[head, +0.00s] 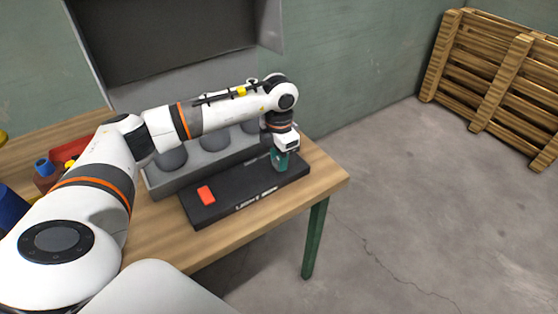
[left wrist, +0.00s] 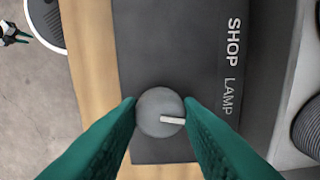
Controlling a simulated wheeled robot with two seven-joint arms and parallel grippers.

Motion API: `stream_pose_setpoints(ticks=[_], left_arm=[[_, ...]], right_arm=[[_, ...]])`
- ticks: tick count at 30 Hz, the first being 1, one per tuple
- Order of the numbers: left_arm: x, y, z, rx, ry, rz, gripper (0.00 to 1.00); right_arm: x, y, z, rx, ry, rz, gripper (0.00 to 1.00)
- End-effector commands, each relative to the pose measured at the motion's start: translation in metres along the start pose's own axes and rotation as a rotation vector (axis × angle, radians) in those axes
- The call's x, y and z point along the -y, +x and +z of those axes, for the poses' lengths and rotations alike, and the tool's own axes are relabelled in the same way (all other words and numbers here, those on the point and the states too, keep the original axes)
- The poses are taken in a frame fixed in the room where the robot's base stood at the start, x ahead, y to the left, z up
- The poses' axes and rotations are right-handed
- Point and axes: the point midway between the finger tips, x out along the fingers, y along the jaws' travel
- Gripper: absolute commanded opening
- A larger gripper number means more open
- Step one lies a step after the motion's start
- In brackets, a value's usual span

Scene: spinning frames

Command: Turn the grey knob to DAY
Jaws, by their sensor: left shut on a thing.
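The grey knob (left wrist: 158,112) is round, with a short white pointer mark that points right and slightly down in the left wrist view. It sits on a dark panel (left wrist: 165,50) lettered SHOP LAMP; no DAY mark can be read. My left gripper (head: 280,168) reaches down onto the right end of this panel (head: 235,200). Its green fingers (left wrist: 160,115) are shut on the knob from both sides. In the head view the gripper hides the knob. A small white and black gripper with green tips, apparently my right one (left wrist: 15,34), shows at the left wrist view's top left corner.
A red switch (head: 206,194) is on the panel's left part. Behind the panel stands a grey unit with several dark round parts (head: 215,138). A red bin (head: 68,152) is at left. The wooden table (head: 325,177) ends right of the panel. Pallets (head: 490,75) lean at the wall.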

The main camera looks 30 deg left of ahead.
Motion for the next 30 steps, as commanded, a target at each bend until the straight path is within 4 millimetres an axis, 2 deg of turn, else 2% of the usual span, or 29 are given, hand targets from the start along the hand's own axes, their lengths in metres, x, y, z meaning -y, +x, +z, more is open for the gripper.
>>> stream_pose_setpoints(ticks=[6, 15, 30], left_arm=[[0.001, 0.0, -0.001, -0.004, 0.178, -0.002, 0.09], [0.001, -0.001, -0.001, -0.005, 0.342, -0.003, 0.09], [0.001, -0.002, -0.001, -0.005, 0.408, -0.003, 0.09]], right_arm=[[-0.001, 0.012, -0.001, 0.0, 0.0, 0.0, 0.33], [-0.001, 0.019, -0.002, 0.0, 0.0, 0.0, 0.33], [-0.001, 0.021, -0.002, 0.0, 0.0, 0.0, 0.33]])
